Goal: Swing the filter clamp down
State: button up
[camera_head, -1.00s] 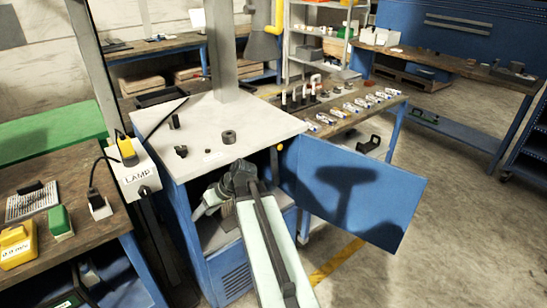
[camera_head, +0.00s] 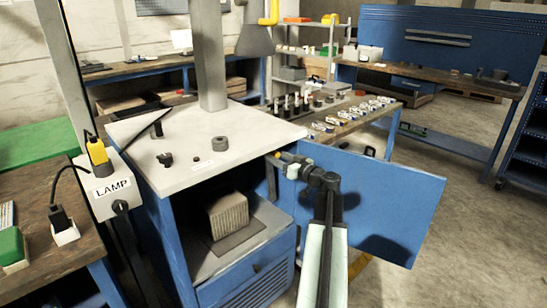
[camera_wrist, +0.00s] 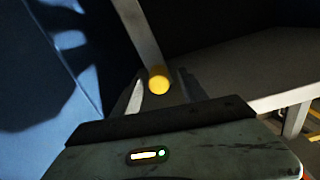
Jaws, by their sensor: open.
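A yellow round knob (camera_head: 277,154) is at the upper right of the blue cabinet's opening, below the worktop. In the wrist view the knob (camera_wrist: 158,81) sits at the end of a pale grey bar (camera_wrist: 138,30), which looks like the filter clamp's lever. My gripper (camera_head: 287,158) is right at the knob, coming from the right front. In the wrist view my open gripper (camera_wrist: 161,90) has one finger on each side of the knob; contact cannot be told. A pleated beige filter block (camera_head: 228,214) stands inside the cabinet. The clamp's pivot is hidden.
The open blue cabinet door (camera_head: 395,205) stands close to the right of my arm. The white worktop (camera_head: 190,170) overhangs the opening and carries small dark parts. A lamp switch box (camera_head: 112,190) is on the left. Floor at the right is clear.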

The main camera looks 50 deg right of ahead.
jog(key=shift+w+d, duration=0.2)
jog(key=shift+w, duration=1.1)
grip_shut()
dwell(0.4)
